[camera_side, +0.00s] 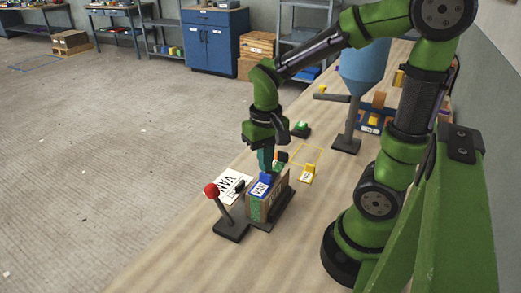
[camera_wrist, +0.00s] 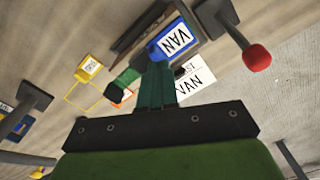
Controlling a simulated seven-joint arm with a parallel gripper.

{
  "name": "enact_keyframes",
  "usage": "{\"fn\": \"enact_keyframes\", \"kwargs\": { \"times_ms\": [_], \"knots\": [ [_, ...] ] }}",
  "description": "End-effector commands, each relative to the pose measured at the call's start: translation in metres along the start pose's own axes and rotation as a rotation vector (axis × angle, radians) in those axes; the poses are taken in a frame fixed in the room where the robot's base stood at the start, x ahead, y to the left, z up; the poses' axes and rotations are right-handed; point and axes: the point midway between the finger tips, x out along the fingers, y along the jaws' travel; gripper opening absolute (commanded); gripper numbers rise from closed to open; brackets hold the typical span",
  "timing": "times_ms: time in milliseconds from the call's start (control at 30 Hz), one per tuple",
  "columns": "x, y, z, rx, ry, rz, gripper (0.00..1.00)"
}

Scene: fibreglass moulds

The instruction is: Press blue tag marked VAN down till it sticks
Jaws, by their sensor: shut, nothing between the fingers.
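The blue tag marked VAN (camera_side: 260,189) lies on the upper face of a brown, green-edged block (camera_side: 277,193) on a dark base. In the wrist view the tag (camera_wrist: 176,39) shows its white label face. My gripper (camera_side: 265,170) points down with its teal fingers shut and empty. The fingertips are at the tag's blue end, and in the wrist view my gripper (camera_wrist: 155,64) overlaps that end. I cannot tell whether they touch it. The fingers hide part of the tag's edge.
A red-knobbed lever (camera_side: 211,190) stands close in front of the block. A white sheet printed VAN (camera_side: 231,190) lies to the left. A yellow tag (camera_side: 307,174) lies right, near a yellow outline. A green button (camera_side: 301,128) and a blue hopper (camera_side: 365,70) stand behind.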

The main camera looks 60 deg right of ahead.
Motion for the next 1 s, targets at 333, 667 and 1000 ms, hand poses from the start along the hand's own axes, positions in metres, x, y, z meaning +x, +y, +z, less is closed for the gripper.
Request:
{"fn": "enact_keyframes", "kwargs": {
  "times_ms": [333,667,1000],
  "knots": [
    [0.005,0.0,0.0,0.0,-0.001,0.0,0.0],
    [0.01,0.0,0.0,-0.001,-0.001,0.0,0.0],
    [0.015,0.0,0.0,0.0,-0.001,0.001,0.0]
  ]
}}
